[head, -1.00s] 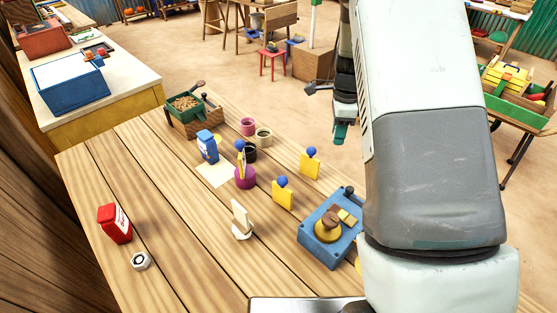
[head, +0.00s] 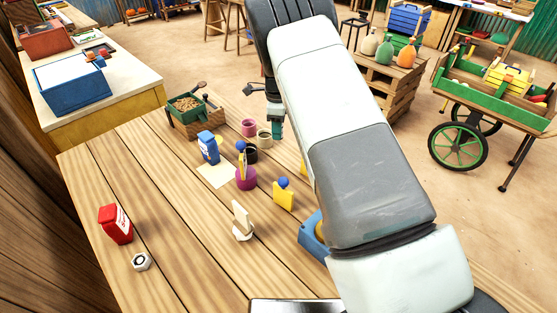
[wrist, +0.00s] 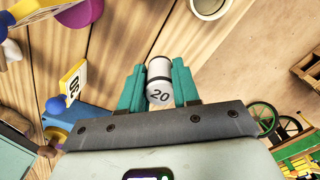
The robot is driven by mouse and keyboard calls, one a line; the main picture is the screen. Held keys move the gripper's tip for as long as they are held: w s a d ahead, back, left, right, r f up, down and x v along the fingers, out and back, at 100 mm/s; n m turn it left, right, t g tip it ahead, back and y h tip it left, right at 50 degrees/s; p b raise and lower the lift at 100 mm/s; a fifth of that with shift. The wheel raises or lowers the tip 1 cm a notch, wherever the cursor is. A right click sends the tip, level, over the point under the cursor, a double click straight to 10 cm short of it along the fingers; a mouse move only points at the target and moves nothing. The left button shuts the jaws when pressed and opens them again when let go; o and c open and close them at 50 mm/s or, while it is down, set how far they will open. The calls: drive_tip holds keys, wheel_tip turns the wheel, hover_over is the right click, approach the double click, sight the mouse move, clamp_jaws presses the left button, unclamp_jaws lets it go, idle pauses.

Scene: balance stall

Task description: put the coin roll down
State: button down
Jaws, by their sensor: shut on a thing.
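The coin roll (wrist: 159,74) is a pale grey cylinder with a dark band and the number 20, seen in the wrist view. My gripper (wrist: 158,88) has its two teal fingers shut on the roll's sides. In the head view my gripper (head: 276,127) hangs near the far right edge of the wooden table (head: 185,235), right of the pink and cream cups. The roll cannot be made out in the head view, and its height above the table is unclear.
A pink cup (head: 249,127), a cream cup (head: 265,138) and a purple pot (head: 246,179) stand near my gripper. A blue packet (head: 208,148) is by a paper sheet (head: 215,177). My arm partly hides a blue device (head: 311,238).

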wheel_tip(320, 180, down, 10)
idle(0.5)
drive_tip(key=shift+f, duration=0.15)
drive_tip(key=c, duration=0.8)
unclamp_jaws()
